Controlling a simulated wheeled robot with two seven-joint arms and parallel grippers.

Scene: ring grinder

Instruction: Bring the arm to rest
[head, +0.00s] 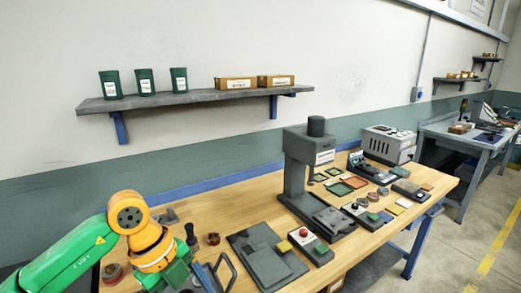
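My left arm comes in from the lower left, green with an orange wrist, above the front left part of the wooden workbench (185,215). The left gripper (208,277) is only partly seen at the bottom edge, among dark and blue parts. I cannot make out its fingertips or whether it holds anything. My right arm and gripper are not in view.
A grey press (297,165) stands mid-bench. A dark flat plate (268,258) and a box with a red button (310,246) lie in front. Several small parts and a grey instrument (389,144) are right. A shelf (190,99) hangs on the wall behind.

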